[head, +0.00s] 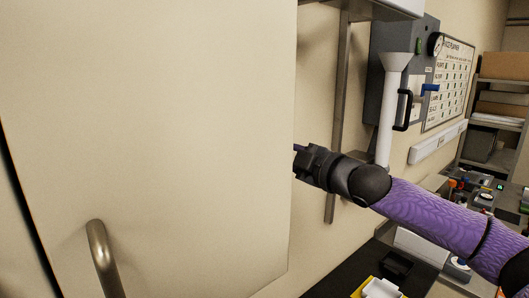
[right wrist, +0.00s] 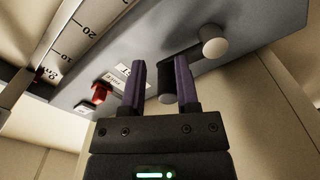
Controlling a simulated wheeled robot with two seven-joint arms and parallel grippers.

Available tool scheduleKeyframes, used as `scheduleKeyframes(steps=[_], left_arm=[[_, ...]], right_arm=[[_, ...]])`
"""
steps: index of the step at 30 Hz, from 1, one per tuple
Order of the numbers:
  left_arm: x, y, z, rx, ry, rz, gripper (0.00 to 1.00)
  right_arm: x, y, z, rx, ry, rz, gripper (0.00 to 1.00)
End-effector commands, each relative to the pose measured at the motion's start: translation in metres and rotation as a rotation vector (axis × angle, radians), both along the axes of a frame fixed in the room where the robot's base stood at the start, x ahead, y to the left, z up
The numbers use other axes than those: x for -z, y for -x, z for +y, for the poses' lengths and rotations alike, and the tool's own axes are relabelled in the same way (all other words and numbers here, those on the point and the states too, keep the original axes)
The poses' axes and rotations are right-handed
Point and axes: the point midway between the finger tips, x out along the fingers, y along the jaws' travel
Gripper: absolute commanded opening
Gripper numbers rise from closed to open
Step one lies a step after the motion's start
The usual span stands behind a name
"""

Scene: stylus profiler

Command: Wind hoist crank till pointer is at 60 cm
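In the right wrist view, my right gripper (right wrist: 160,88) points at the crank and its two purple fingers stand apart. The crank has a dark arm (right wrist: 190,58) and a pale round knob (right wrist: 214,47) at upper right. A small grey round end (right wrist: 167,98) shows between the fingers, nearer the right one; contact cannot be told. A white scale (right wrist: 72,32) with numbers, 20 among them, runs at upper left. In the head view my right gripper is hidden behind a cream door. My left gripper is not seen.
The large cream door (head: 150,130) with a metal handle (head: 103,258) fills the left of the head view. A red block (right wrist: 101,93) and white labels sit on the hoist's grey panel (right wrist: 255,30). A grey wall box (head: 385,60) and a white funnel tube (head: 389,110) stand near my right arm.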

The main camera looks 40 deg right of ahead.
Motion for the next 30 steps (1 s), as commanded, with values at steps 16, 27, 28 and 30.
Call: scheduleKeyframes(steps=[16,27,28,30], left_arm=[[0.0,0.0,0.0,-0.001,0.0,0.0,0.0],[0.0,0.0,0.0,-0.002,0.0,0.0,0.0],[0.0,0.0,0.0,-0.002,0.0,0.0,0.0],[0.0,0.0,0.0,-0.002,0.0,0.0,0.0]], right_arm=[[0.071,-0.001,-0.017,-0.002,-0.004,0.0,0.39],[0.086,-0.004,-0.042,0.003,0.002,-0.002,0.39],[0.088,-0.004,-0.045,0.002,0.002,-0.002,0.39],[0.094,-0.005,-0.053,0.002,0.004,-0.002,0.39]])
